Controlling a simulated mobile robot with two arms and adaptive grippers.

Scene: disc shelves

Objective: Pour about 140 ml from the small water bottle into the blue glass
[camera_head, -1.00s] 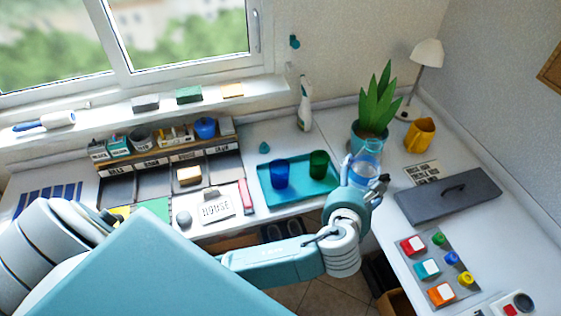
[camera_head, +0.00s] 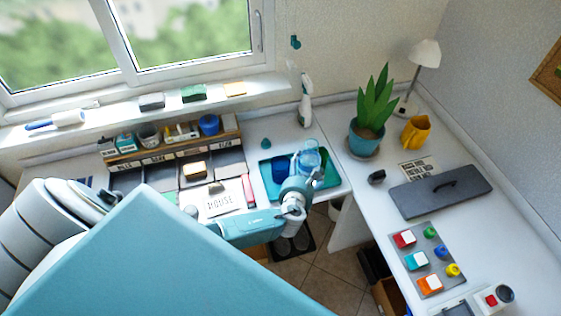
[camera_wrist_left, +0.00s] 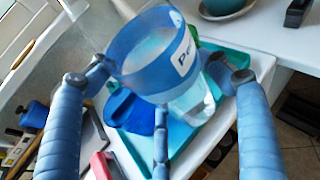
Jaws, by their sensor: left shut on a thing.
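My left gripper (camera_head: 309,172) is shut on the small water bottle (camera_head: 309,157), a clear bottle with a blue band. In the left wrist view the bottle (camera_wrist_left: 151,58) sits between my fingers, with part of a label and clear water showing. The blue glass (camera_head: 279,171) stands on the teal tray (camera_head: 266,181), just left of the bottle in the head view. In the left wrist view the blue glass (camera_wrist_left: 138,112) is partly hidden behind the bottle and a finger. I cannot tell how far the bottle is tilted. My right gripper is not in view.
A sliver of green glass (camera_wrist_left: 191,38) shows behind the bottle. A spray bottle (camera_head: 305,103) stands behind the tray. The organiser (camera_head: 172,153) is to the left.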

